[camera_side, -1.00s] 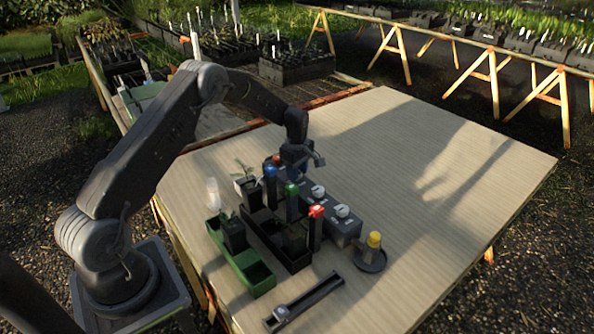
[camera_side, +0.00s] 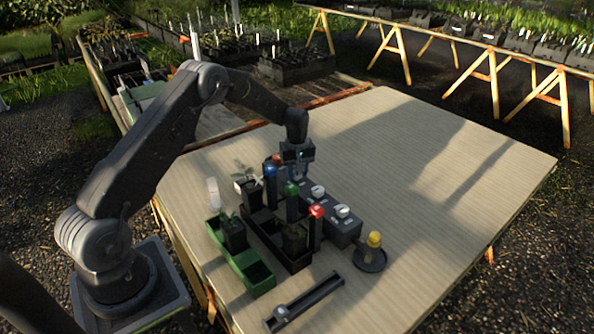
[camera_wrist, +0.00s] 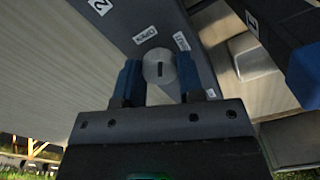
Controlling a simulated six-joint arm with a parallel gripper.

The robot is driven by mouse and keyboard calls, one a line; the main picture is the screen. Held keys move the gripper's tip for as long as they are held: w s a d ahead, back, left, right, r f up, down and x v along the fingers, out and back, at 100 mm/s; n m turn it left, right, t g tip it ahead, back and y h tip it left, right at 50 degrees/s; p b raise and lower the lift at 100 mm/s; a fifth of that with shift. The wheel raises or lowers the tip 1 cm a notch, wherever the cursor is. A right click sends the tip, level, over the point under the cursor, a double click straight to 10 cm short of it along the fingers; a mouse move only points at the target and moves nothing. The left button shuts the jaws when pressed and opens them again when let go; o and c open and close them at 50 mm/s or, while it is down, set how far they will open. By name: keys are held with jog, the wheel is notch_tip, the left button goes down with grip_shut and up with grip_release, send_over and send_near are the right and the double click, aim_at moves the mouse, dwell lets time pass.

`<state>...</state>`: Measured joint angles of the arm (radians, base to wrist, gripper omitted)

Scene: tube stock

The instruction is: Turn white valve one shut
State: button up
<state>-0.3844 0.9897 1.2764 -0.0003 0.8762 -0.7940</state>
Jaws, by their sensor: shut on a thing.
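A white round valve knob (camera_wrist: 158,58) sits on a dark grey valve block (camera_wrist: 122,22). My gripper (camera_wrist: 160,82) is shut on it, one blue finger on each side. A dark slot on the knob's top runs nearly up and down in the wrist view. An OPEN label (camera_wrist: 145,33) lies up and left of the knob, a SHUT label (camera_wrist: 181,41) up and right. In the side view my gripper (camera_side: 299,172) is at the far end of the block (camera_side: 330,208) and hides the held knob. Two other white knobs, a middle one (camera_side: 317,191) and a near one (camera_side: 342,211), show there.
Upright tubes with blue (camera_side: 270,171), green (camera_side: 291,188) and red (camera_side: 316,211) tops stand close left of the block. A green tray (camera_side: 262,278) with a plant pot is further left. A yellow-topped piece (camera_side: 374,240) stands front right. The board's right side is clear.

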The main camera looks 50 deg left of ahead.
jog(key=m, duration=0.5)
jog(key=shift+m, duration=0.3)
jog(key=m, duration=0.5)
jog(key=shift+m, duration=0.3)
jog(key=o, duration=0.9)
notch_tip(320, 180, up, 14)
jog(key=shift+f, duration=0.1)
dwell(0.4)
